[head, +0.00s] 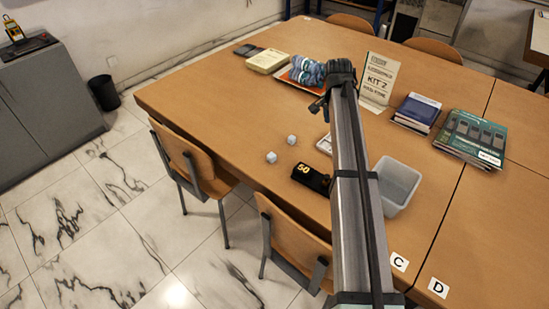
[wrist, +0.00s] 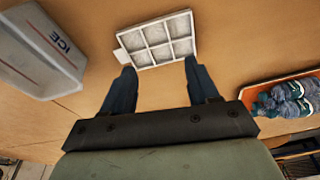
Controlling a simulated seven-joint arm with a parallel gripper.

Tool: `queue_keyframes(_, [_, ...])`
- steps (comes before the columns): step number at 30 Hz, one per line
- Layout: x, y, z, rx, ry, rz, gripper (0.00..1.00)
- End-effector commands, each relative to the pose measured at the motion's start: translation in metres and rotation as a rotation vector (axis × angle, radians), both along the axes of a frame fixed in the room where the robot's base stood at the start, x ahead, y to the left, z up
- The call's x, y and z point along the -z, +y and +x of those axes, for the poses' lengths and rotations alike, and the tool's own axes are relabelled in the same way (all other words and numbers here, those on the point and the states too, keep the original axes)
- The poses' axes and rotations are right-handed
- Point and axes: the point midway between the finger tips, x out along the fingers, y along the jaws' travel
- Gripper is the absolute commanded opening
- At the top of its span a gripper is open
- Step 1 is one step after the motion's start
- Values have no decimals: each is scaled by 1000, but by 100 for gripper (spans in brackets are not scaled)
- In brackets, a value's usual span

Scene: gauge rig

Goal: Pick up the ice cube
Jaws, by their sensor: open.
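Two small pale ice cubes (head: 271,157) (head: 291,140) lie apart on the wooden table in the head view, left of my arm. A white tray (wrist: 164,15) with square compartments lies flat ahead of my fingers in the wrist view. What its compartments hold is unclear. A small pale piece (wrist: 121,56) sits at its left corner; I cannot tell whether it is a cube or a tab. In the head view my arm hides most of the tray (head: 325,144). My gripper (wrist: 158,67) is open and empty, its fingers apart above the table; it shows small in the head view (head: 320,103).
A grey bin (head: 404,199), marked ICE in the wrist view (wrist: 30,65), stands right of my arm. A black block marked 50 (head: 311,178) is near the front edge.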

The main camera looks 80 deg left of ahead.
Motion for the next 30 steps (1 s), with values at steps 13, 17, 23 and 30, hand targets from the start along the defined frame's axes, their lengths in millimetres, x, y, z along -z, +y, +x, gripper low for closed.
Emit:
queue_keyframes(13, [-6, 0, -205, -58, 148, -138, 60])
queue_keyframes(17, [-5, -2, -218, -60, 155, -149, 60])
queue_keyframes(23, [11, -3, -218, -60, 156, -150, 60])
queue_keyframes(30, [51, -3, -217, -61, 156, -150, 60])
